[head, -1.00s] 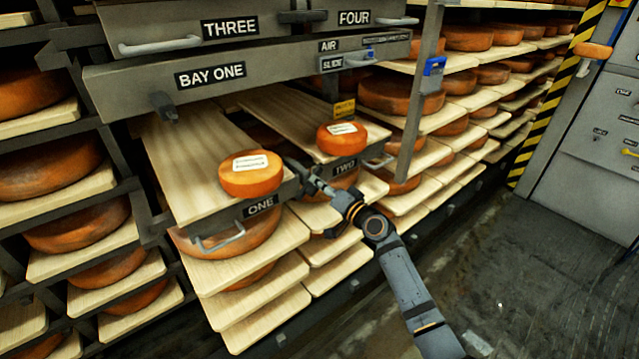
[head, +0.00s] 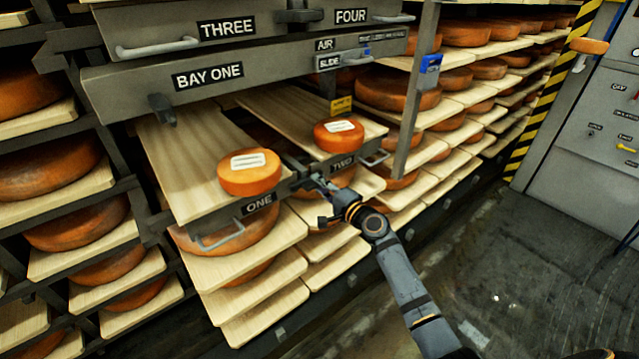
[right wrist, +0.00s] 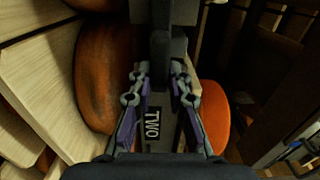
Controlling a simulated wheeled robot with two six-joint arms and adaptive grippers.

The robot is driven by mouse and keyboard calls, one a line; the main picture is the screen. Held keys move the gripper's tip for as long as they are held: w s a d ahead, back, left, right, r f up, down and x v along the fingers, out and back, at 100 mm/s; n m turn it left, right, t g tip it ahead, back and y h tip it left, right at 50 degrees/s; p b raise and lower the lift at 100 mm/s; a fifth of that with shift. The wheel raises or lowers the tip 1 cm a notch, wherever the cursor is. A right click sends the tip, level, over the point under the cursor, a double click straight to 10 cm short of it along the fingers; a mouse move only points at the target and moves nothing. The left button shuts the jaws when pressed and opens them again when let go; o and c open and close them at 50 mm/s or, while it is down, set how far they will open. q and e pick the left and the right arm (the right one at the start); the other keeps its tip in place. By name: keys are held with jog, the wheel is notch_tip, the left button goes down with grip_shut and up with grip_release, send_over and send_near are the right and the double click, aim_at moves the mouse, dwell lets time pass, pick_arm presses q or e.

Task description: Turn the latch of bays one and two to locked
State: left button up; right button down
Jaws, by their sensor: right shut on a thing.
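Tray ONE (head: 185,165) and tray TWO (head: 290,110) stick out side by side under the BAY ONE beam (head: 240,72), each bearing a labelled orange cheese. My right gripper (head: 318,181) is at the front of tray TWO, left of its handle. In the right wrist view its fingers (right wrist: 159,78) are closed about a dark grey part (right wrist: 160,48) by the TWO label (right wrist: 153,125), seemingly a latch. The fingers partly hide it, so I cannot tell its position. A dark knob (head: 161,107) hangs below the beam at left. My left gripper is not in view.
Racks of cheese wheels on boards stand left, below and behind. A grey post with a blue box (head: 430,68) rises right of tray TWO. A grey cabinet (head: 600,130) stands at far right. The floor (head: 480,250) between is mostly clear.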

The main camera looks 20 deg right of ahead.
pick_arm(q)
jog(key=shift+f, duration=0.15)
pick_arm(e)
jog(key=shift+f, duration=0.1)
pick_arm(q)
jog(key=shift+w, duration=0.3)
pick_arm(e)
jog(key=c, duration=1.5)
grip_release()
jog(key=shift+o, duration=1.1)
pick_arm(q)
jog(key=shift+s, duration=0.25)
pick_arm(e)
jog(key=v, duration=1.2)
